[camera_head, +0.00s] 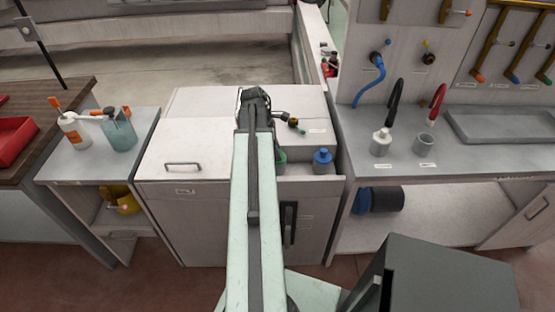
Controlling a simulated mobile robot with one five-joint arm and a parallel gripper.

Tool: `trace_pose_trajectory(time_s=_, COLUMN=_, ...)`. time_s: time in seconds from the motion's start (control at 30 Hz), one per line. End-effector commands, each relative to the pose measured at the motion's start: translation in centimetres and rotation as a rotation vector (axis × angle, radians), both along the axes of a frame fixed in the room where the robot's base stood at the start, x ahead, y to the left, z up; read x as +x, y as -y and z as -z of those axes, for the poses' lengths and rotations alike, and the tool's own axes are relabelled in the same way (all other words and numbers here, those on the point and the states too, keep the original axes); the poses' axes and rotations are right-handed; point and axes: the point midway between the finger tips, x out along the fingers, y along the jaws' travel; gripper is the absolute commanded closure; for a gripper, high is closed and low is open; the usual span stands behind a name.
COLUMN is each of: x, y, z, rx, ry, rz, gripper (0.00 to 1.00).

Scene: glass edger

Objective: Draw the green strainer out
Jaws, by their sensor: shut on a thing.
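The green strainer (281,156) shows only as a small green patch just right of my arm, in the open recess at the right of the white machine. My arm hides most of it. My gripper (254,102) is at the far end of my arm, above the machine's top, and its fingertips are mostly hidden. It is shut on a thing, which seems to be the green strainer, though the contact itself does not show.
A dark fitting with an orange tip (297,126) sits just above. The white machine top (190,130) is clear at left. A grey counter (440,150) with bottles lies right.

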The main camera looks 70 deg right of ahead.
Motion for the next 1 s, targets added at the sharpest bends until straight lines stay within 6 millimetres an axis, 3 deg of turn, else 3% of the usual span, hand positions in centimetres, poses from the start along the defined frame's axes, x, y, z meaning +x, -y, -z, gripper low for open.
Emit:
trace_pose_trajectory(time_s=0.77, x=0.1, y=0.0, z=-1.2, rx=0.000, ry=0.000, rz=-0.001, gripper=1.00)
trace_pose_trajectory(time_s=1.0, x=0.1, y=0.0, z=-2.6, rx=0.001, ry=0.000, rz=-0.002, gripper=1.00)
